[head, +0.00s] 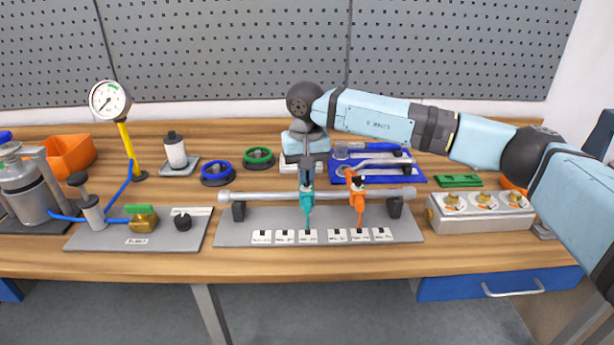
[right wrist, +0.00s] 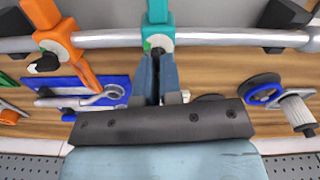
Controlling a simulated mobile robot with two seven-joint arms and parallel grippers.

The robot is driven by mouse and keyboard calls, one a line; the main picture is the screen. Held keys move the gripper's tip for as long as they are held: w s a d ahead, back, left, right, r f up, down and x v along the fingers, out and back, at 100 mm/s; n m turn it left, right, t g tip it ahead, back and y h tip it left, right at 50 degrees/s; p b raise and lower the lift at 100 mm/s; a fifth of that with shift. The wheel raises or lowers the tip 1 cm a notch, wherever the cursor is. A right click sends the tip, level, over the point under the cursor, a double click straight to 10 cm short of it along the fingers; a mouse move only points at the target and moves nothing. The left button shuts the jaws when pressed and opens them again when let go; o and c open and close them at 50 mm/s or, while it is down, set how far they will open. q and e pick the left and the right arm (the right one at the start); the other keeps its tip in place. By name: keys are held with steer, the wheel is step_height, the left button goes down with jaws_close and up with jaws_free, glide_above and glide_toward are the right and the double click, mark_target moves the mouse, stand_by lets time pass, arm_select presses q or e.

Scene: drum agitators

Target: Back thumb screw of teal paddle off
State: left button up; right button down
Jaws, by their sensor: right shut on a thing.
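The teal paddle (head: 307,204) hangs on the horizontal metal rod (head: 270,196) of a grey stand. It also shows at the top of the right wrist view (right wrist: 158,32). My right gripper (head: 307,164) is behind the rod, at the teal paddle's hub. In the right wrist view its two fingers (right wrist: 156,58) are close together against the back of the hub, shut on the back thumb screw. The screw itself is mostly hidden between the fingertips. My left gripper is in neither view.
An orange paddle (head: 357,200) hangs on the same rod, just to the right. A blue tray (head: 420,179) with tools lies behind it. Green (head: 258,157) and blue (head: 217,174) ringed wheels lie behind the rod's left part.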

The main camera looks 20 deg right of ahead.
steer(key=shift+f+n, duration=0.2)
steer(key=shift+n, duration=0.8)
steer(key=n+b, duration=0.1)
steer(key=n, duration=0.3)
steer(key=shift+s+a, duration=0.1)
steer(key=shift+a, duration=0.1)
arm_select(q)
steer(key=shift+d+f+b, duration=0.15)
steer(key=shift+b, duration=0.25)
arm_select(e)
steer(key=shift+s+a+n, duration=0.1)
steer(key=shift+n, duration=1.6)
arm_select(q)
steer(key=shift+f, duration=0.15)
arm_select(e)
steer(key=shift+f, duration=0.1)
steer(key=c, duration=1.3)
jaws_free()
steer(key=shift+c, duration=0.2)
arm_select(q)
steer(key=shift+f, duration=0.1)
arm_select(e)
steer(key=shift+o, duration=0.3)
steer(key=shift+r, duration=0.3)
